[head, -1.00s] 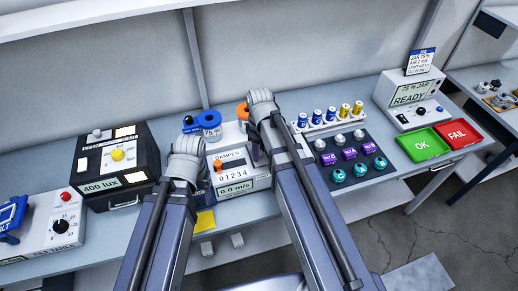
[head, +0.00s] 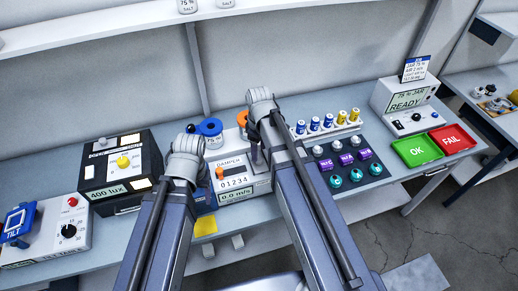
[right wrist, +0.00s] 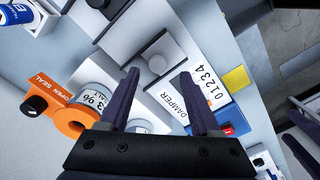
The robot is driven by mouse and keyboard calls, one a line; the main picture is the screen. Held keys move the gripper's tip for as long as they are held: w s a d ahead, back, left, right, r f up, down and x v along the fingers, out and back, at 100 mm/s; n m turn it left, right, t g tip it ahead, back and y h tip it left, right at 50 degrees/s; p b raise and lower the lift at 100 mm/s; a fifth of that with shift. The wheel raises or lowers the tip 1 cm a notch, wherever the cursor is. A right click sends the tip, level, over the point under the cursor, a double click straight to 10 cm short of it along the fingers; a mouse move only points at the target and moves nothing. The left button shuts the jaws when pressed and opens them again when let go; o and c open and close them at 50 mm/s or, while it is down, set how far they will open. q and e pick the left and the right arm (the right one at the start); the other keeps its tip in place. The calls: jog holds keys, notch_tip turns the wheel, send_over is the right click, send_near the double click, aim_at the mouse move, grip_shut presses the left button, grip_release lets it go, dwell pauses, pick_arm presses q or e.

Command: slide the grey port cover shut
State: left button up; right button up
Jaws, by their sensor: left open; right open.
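In the right wrist view, a grey cover plate with a dark knob (right wrist: 157,63) lies on a white box with a DAMPER scale (right wrist: 203,88). The same box shows in the head view (head: 238,192), where my right arm hides the cover. My right gripper (right wrist: 158,76) is open, its two fingertips apart over the box and on either side of the knob in the picture. I cannot tell whether they touch it. In the head view, my left gripper (head: 186,160) is left of the box; its fingertips are mostly hidden.
An orange-collared jar (right wrist: 92,92) and a blue-collared jar (head: 210,132) stand behind the box. A black 400 lux box (head: 120,170) is at left.

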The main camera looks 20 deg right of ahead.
jog(key=shift+r+p, duration=0.95)
jog(key=shift+r, duration=0.5)
pick_arm(q)
notch_tip(320, 180, up, 3)
jog(key=shift+f, duration=0.1)
notch_tip(320, 180, down, 12)
jog(key=b, duration=1.1)
jog(key=shift+r+b, duration=0.25)
jog(key=shift+b, duration=0.1)
pick_arm(e)
jog(key=s+a+f+m+h, duration=0.1)
jog(key=s+a+f+m, duration=0.4)
jog(key=s+a+f, duration=0.5)
jog(key=s+f, duration=0.1)
jog(key=s, duration=0.1)
jog(key=shift+s+a+f+m, duration=0.25)
jog(key=shift+s+m, duration=0.05)
jog(key=shift+s, duration=0.1)
